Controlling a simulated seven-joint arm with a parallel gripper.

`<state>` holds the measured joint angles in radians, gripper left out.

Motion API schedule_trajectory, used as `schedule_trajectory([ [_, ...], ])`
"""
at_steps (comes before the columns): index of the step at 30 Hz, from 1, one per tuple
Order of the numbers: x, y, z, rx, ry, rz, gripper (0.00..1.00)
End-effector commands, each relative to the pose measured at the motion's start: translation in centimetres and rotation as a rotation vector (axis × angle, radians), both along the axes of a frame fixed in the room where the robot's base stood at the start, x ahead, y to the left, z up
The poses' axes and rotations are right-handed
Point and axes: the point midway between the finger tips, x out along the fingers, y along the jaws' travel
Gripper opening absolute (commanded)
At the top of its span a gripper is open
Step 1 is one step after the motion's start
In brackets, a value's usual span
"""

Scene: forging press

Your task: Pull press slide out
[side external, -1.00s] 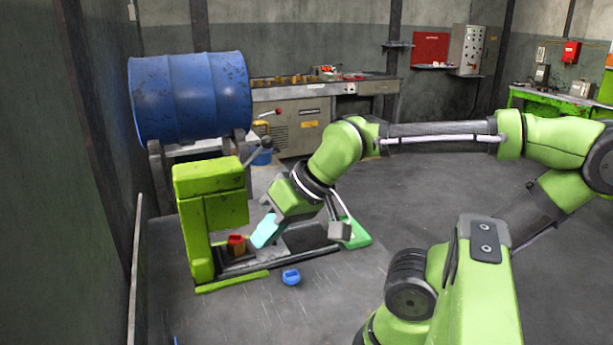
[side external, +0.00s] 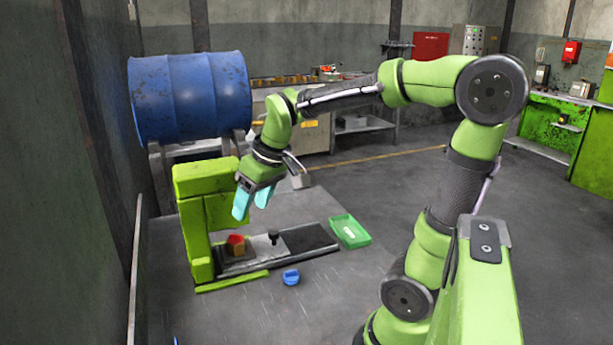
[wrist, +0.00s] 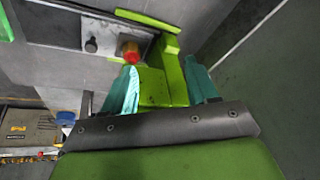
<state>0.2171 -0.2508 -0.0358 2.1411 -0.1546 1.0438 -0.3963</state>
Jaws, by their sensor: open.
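The green press (side external: 207,215) stands at the left of the worktop. Its slide, a light grey plate (side external: 262,248) with an upright black knob (side external: 273,238), lies on a dark rail (side external: 308,240). A red-topped orange block (side external: 237,247) sits at the slide's press end. My gripper (side external: 254,212) is open and empty, its two turquoise fingers pointing down, above the slide and close to the press head. In the wrist view, the green press (wrist: 160,85) shows between the fingers of my gripper (wrist: 160,68); the knob (wrist: 91,45) and block (wrist: 131,50) lie beyond, left of it.
A green tray (side external: 350,232) lies beyond the rail's right end. A blue piece (side external: 291,277) sits in front of the rail. The worktop in front of the rail is otherwise mostly clear.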

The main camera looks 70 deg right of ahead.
Motion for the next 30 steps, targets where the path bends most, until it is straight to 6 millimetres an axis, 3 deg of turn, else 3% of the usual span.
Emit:
schedule_trajectory([
  [1,1.3,-2.3,-1.0,-0.021,0.053,0.009,0.58],
  [6,3.8,-9.8,-4.7,-0.082,0.217,0.086,0.58],
  [13,4.5,-16.5,-9.1,-0.098,0.360,0.171,0.58],
  [16,4.8,-17.5,-10.4,-0.081,0.381,0.190,0.58],
  [23,5.3,-17.5,-12.4,-0.050,0.377,0.197,0.58],
  [30,5.3,-17.4,-16.2,-0.050,0.377,0.198,0.58],
])
